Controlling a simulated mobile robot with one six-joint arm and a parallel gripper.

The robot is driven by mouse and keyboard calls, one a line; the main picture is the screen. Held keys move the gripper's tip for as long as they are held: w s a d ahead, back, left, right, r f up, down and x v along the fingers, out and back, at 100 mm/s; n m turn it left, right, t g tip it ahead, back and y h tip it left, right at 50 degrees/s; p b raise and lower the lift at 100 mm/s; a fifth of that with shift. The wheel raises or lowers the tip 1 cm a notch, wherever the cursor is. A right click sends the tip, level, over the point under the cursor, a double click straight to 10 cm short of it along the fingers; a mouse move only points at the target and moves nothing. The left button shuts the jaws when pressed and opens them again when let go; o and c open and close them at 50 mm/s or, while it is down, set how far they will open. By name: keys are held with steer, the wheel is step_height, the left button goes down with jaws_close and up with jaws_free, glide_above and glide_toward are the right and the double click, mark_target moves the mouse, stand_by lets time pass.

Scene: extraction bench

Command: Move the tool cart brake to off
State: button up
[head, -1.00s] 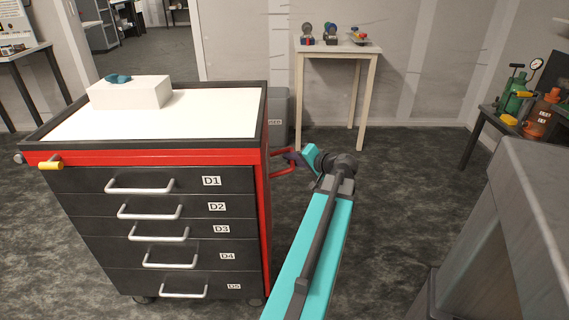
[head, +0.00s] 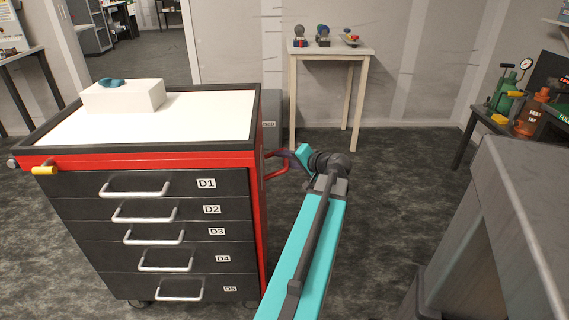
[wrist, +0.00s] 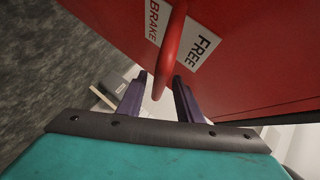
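The tool cart (head: 150,160) stands at left in the head view, with a red frame and dark drawers. A red bar handle (head: 277,165) sticks out from its right side. In the wrist view this red bar (wrist: 170,55) runs down between my fingertips, in front of a white label (wrist: 200,45) reading BRAKE and FREE on the red panel. My gripper (wrist: 160,88) is open, with its purple fingers on either side of the bar's end; I cannot tell whether they touch it. In the head view my gripper (head: 287,156) is small and partly hidden. A yellow-tipped lever (head: 45,170) is at the cart's front left corner.
A white block (head: 124,97) with a teal item lies on the cart top. A small table (head: 335,52) stands against the back wall. A grey bench (head: 500,200) is close on the right. Open floor lies between it and the cart.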

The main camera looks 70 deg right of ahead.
steer(key=p+v, duration=0.1)
steer(key=v, duration=1.2)
steer(key=shift+s+a+r, duration=0.2)
steer(key=shift+s, duration=0.1)
stand_by(0.5)
